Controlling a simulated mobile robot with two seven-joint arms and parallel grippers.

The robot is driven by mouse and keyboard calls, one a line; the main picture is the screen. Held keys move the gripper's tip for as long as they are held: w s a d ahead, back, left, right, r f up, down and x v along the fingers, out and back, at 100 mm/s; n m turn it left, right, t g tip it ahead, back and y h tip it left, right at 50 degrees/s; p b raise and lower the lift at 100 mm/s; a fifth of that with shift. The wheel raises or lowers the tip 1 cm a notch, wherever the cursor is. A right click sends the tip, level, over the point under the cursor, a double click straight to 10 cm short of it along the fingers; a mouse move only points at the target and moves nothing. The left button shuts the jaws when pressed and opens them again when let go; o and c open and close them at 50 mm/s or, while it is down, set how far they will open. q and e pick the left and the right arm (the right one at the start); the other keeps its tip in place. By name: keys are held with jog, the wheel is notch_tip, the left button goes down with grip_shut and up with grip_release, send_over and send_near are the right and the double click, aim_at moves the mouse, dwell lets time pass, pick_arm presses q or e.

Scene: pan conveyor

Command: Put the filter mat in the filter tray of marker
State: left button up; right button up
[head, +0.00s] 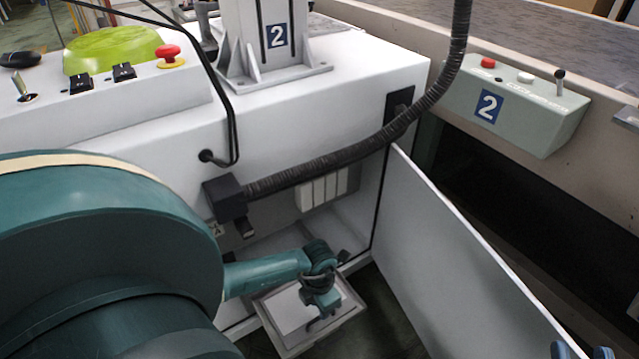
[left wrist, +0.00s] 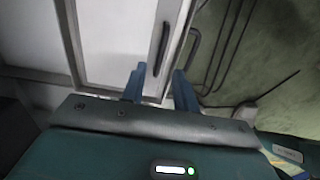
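The filter tray (head: 347,317), a shallow grey-rimmed tray, sticks out low from the open cabinet of the marker labelled 2. Its inside is pale; I cannot tell whether that is bare tray or a mat, and I make out no separate filter mat. My left gripper (head: 318,310) is over the tray, partly hidden by its own wrist. In the left wrist view its two blue fingers (left wrist: 159,85) stand apart, with a black handle (left wrist: 160,48) on the pale tray front seen beyond and between them.
The cabinet door (head: 450,250) stands open right of the tray. A black corrugated hose (head: 350,155) crosses above the opening. A pale control box (head: 515,105) labelled 2 is on the conveyor side. A red button (head: 168,52) is on the marker's top. Green floor (left wrist: 270,60) lies beside the tray.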

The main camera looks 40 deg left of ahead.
pick_arm(q)
notch_tip(320, 180, up, 7)
jog(key=p, duration=0.2)
dwell(0.6)
